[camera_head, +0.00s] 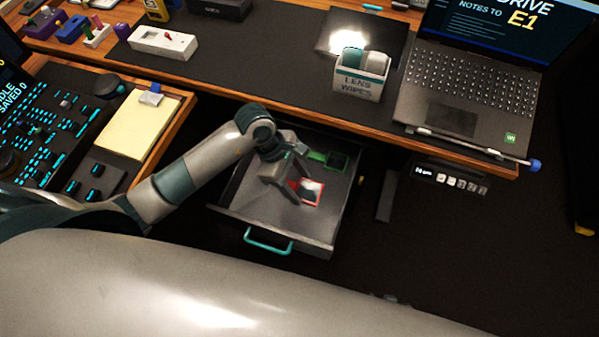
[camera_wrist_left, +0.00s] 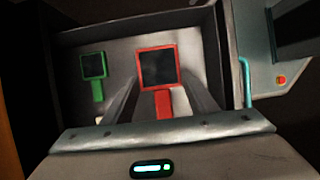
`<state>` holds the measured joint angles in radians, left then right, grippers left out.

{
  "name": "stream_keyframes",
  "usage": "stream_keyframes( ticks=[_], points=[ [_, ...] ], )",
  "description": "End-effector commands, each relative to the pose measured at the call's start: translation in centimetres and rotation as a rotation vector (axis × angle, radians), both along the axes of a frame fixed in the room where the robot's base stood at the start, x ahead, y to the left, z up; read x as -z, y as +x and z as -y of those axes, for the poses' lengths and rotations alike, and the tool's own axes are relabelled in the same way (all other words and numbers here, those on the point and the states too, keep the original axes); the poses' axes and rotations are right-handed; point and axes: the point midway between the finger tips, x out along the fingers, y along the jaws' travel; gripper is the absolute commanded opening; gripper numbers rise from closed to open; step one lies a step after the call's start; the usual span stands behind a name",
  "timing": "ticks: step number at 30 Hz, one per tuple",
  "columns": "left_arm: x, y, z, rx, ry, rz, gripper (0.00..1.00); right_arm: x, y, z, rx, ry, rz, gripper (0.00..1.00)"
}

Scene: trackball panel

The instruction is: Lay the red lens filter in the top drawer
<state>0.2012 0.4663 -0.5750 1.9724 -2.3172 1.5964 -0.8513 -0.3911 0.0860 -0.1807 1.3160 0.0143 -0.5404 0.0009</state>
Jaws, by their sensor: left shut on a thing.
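The top drawer (camera_head: 300,225) is pulled out below the desk, with a teal handle on its front. My left gripper (camera_head: 286,190) reaches down into it. The red lens filter (camera_head: 310,197), a square red frame with a short red tab, is at the fingertips inside the drawer. In the left wrist view the red lens filter (camera_wrist_left: 158,88) has its tab between the two fingers, and the gripper is shut on it. I cannot tell whether the frame touches the drawer floor. A green lens filter (camera_wrist_left: 94,70) lies in the drawer to the left. My right gripper is not in view.
Above the drawer is the desk, with a lens wipes box (camera_head: 361,78) and a laptop (camera_head: 460,90) on it. A control console (camera_head: 50,125) and a yellow notepad (camera_head: 137,122) are at the left. The drawer walls stand close around the gripper.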

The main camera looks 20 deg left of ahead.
Motion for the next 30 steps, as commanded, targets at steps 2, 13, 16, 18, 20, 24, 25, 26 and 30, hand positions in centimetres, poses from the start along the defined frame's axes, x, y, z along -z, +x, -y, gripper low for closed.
stream_keyframes(
  ticks=[2,13,16,18,20,24,25,26,30],
  points=[
    [0.0,0.0,0.0,0.001,0.000,0.000,0.30,0.0,0.0,0.0,0.000,0.000,0.000,0.30],
    [3.7,-0.1,0.1,-0.001,-0.002,-0.006,0.30,-0.2,0.2,-0.2,-0.002,0.004,0.015,0.30],
    [5.0,-0.1,0.0,0.000,0.000,-0.004,0.30,-0.2,0.2,-0.3,-0.002,0.006,0.018,0.30],
    [5.5,0.0,0.0,0.000,0.000,-0.002,0.30,-0.2,0.1,-0.3,-0.002,0.006,0.019,0.30],
    [5.8,0.0,0.0,-0.001,-0.001,-0.001,0.30,-0.1,0.1,-0.3,-0.002,0.006,0.020,0.30],
    [5.8,0.0,0.0,0.001,-0.001,0.000,0.30,-0.1,0.1,-0.3,-0.002,0.006,0.020,0.30],
    [5.8,0.0,0.0,0.001,-0.001,0.000,0.30,-0.1,0.1,-0.3,-0.002,0.006,0.020,0.30],
    [5.8,0.0,0.0,0.001,-0.001,-0.001,0.30,-0.1,0.1,-0.3,-0.003,0.006,0.020,0.30],
    [6.0,0.0,0.0,0.001,-0.001,-0.001,0.30,-0.1,0.1,-0.3,-0.003,0.006,0.021,0.30]
  ],
)
